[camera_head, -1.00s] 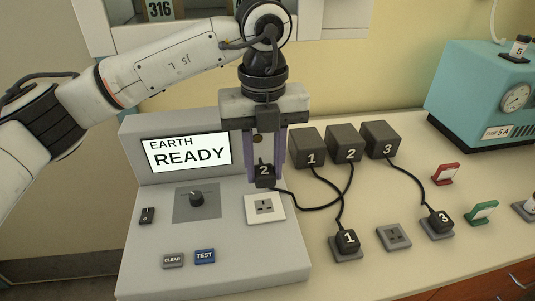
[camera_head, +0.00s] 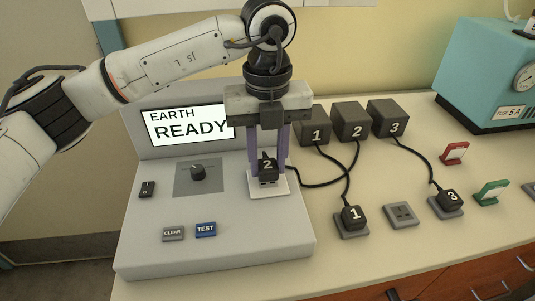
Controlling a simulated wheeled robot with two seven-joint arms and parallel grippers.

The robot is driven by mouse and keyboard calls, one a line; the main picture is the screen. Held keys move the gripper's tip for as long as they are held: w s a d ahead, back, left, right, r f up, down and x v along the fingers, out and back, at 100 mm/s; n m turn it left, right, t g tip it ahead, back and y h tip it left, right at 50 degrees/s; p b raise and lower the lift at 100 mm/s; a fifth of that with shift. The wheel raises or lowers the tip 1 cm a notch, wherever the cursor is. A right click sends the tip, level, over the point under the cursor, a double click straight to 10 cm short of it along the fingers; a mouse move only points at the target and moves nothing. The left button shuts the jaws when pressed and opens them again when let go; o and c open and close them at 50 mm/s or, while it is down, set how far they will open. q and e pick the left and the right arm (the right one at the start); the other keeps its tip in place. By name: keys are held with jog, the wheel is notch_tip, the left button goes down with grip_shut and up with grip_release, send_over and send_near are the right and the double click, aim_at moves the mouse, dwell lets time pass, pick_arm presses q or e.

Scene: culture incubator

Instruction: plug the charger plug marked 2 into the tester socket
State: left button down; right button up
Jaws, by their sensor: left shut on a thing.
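The dark charger plug marked 2 (camera_head: 267,169) is held between the purple fingers of my left gripper (camera_head: 268,160), which is shut on it. The plug is upright, over the white tester socket plate (camera_head: 270,190) on the grey tester. It covers the holes, and I cannot tell whether its pins are in or just above them. Its cord runs right to the charger block marked 2 (camera_head: 353,122). The tester screen (camera_head: 188,124) reads "EARTH READY". My right gripper is not in view.
Right of the tester, plug 1 (camera_head: 352,216) and plug 3 (camera_head: 447,198) sit in grey sockets, with an empty grey socket (camera_head: 401,214) between them. Charger blocks 1 (camera_head: 315,126) and 3 (camera_head: 388,118) stand behind.

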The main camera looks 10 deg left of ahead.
aim_at(267, 163)
pick_arm(q)
jog(key=shift+f, duration=0.3)
dwell(0.4)
dwell(0.6)
jog(key=shift+b, duration=0.35)
dwell(0.7)
jog(key=shift+f+b, duration=0.45)
jog(key=shift+f, duration=0.15)
jog(key=c, duration=1.3)
grip_release()
jog(key=shift+r, duration=0.1)
jog(key=shift+o, duration=0.2)
notch_tip(267, 163, up, 10)
jog(key=shift+r, duration=0.15)
